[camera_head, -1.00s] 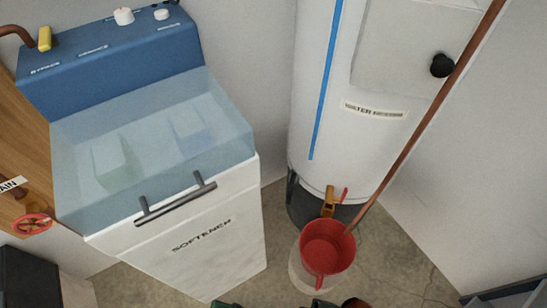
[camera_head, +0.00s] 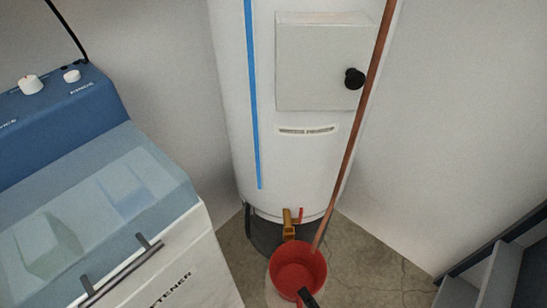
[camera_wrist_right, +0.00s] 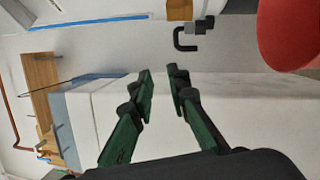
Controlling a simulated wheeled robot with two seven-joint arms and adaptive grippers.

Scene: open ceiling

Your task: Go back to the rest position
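My right gripper (camera_wrist_right: 160,75) points into the wrist view with its two green fingers apart and nothing between them. In the head view only a small dark tip, which looks like part of the right gripper (camera_head: 308,298), shows at the bottom edge, in front of the red bucket (camera_head: 298,265). The bucket also shows at the upper right of the wrist view (camera_wrist_right: 290,35), clear of the fingers. My left gripper is in neither current view.
The softener (camera_head: 175,262) stands at the left with a clear lid and dark handle. The white water heater (camera_head: 300,170) stands in the middle, with a brass valve (camera_head: 289,225) above the bucket. A dark grey structure (camera_head: 490,275) is at the lower right. Concrete floor (camera_head: 375,262) shows between.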

